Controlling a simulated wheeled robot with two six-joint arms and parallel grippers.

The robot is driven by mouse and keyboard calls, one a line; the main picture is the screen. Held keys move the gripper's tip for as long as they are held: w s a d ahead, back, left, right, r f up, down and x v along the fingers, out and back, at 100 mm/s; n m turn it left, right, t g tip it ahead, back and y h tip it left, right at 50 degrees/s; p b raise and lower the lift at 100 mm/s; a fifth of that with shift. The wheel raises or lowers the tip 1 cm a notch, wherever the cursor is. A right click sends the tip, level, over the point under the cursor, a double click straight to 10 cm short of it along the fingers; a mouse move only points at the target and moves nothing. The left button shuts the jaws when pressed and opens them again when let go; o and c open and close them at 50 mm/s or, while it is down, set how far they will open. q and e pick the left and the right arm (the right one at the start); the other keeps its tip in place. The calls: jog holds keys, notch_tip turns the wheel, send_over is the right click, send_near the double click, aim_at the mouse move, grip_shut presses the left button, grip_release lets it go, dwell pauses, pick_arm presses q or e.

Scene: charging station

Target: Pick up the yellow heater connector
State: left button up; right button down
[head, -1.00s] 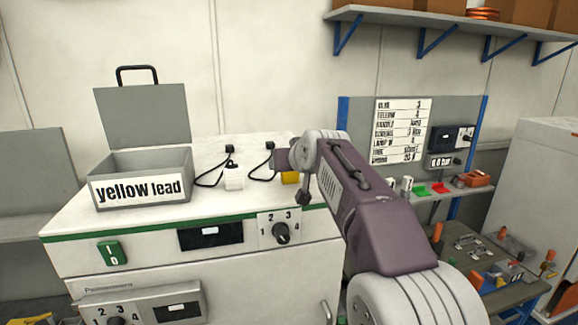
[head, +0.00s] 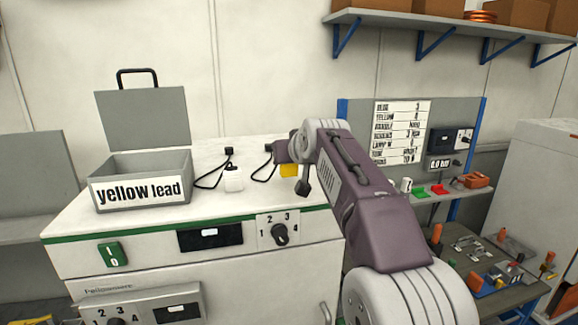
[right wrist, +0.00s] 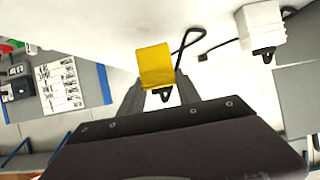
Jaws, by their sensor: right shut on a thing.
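The yellow heater connector (head: 289,171) is a small yellow block on the right part of the white cabinet top, partly hidden by my right arm. In the right wrist view the yellow connector (right wrist: 155,64) sits between the two fingers of my right gripper (right wrist: 160,88), which is shut on it. A black cable loop shows beside it. I cannot tell whether the connector touches the cabinet top. My left gripper is not in view.
A white connector (head: 234,179) with a black cable stands to the left. An open grey box (head: 185,178) labelled "yellow lead" is at the cabinet's left. A knob (head: 280,234) and a display are on the cabinet front.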

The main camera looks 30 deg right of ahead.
notch_tip(320, 180, up, 2)
jog(key=shift+r, duration=0.1)
jog(key=s+d+r+p, duration=0.1)
jog(key=s+d+r, duration=0.5)
jog(key=d, duration=0.3)
jog(key=shift+s+d+r, duration=0.2)
jog(key=shift+s+r, duration=0.05)
jog(key=shift+s, duration=0.2)
